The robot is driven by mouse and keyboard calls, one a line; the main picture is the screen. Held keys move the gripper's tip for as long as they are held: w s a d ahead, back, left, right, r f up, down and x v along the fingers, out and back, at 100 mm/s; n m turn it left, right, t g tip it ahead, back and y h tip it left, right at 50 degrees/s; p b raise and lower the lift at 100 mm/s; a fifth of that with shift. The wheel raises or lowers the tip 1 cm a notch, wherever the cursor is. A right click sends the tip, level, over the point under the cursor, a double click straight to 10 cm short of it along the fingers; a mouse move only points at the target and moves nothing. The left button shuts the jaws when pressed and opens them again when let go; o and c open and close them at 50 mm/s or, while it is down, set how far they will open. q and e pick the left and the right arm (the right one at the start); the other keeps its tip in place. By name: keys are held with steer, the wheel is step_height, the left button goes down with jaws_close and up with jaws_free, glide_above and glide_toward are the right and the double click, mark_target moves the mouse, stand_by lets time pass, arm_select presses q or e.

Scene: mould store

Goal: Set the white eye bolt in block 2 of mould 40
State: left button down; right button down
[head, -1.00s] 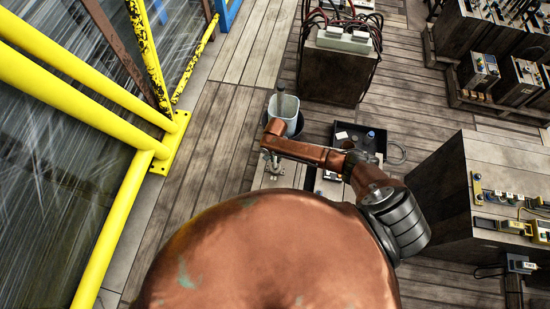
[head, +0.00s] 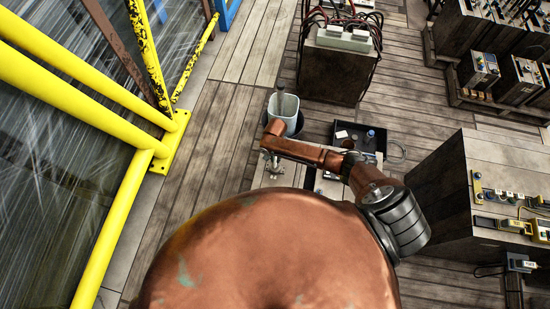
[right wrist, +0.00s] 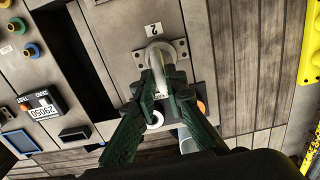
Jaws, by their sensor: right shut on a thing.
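My right gripper (right wrist: 160,97) is shut on the white eye bolt (right wrist: 157,76) in the right wrist view. A pale ring shows between its dark green fingers, and the shank points up the picture. Just ahead is block 2, with its number 2 label (right wrist: 153,29) and a grey plate (right wrist: 139,58) with screw holes. The bolt's end overlaps the rounded fitting on this plate; I cannot tell whether it is inside or just in front. In the head view the right gripper (head: 272,166) is small, below its copper wrist. My left gripper is out of view.
A pale bucket (head: 283,108) stands just beyond the right gripper. A black tray (head: 347,130) with small items lies to its right. Yellow rails (head: 75,70) run along the left. A wooden cabinet (head: 440,190) with devices stands at right. A wired box (head: 335,75) stands behind.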

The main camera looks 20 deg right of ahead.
steer(key=shift+w+f, duration=0.1)
steer(key=shift+f, duration=0.35)
stand_by(0.3)
steer(key=c, duration=1.9)
jaws_free()
step_height(320, 180, up, 12)
steer(key=shift+r, duration=0.1)
